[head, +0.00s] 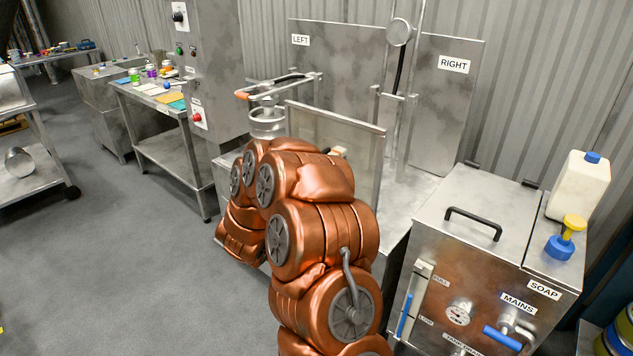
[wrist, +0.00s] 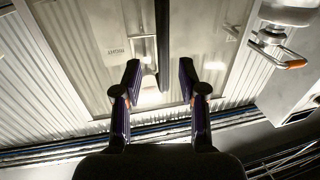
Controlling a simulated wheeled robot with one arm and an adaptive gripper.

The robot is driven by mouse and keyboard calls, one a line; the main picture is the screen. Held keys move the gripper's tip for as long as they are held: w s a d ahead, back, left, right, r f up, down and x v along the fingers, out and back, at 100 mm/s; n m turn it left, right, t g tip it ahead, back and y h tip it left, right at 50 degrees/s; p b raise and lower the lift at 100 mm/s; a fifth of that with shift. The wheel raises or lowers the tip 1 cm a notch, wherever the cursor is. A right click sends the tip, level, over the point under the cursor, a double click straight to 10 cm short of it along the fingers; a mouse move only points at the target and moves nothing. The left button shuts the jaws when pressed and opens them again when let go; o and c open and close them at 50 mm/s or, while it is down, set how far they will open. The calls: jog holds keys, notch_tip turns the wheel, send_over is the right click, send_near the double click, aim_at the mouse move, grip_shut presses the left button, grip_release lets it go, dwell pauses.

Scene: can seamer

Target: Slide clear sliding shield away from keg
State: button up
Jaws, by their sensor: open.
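The clear sliding shield (head: 362,150) is a see-through panel in a metal frame, upright at the front of the machine. In the wrist view, the shield (wrist: 210,30) spans the middle behind my fingers. My gripper (wrist: 160,78) is open, its two dark fingers apart and facing the panel. A small pale part (wrist: 149,84), perhaps the shield's handle, shows between the fingertips; contact cannot be told. The silver keg (head: 268,124) stands left of the shield, and a part of it, perhaps its top, shows in the wrist view (wrist: 288,12). My copper arm hides the gripper in the head view.
Upright panels marked LEFT (head: 335,60) and RIGHT (head: 450,95) stand behind. A metal tank unit (head: 480,255) is close on the right. A side table (head: 175,120) stands left; the floor there is clear.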

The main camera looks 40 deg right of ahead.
jog(key=shift+v, duration=2.95)
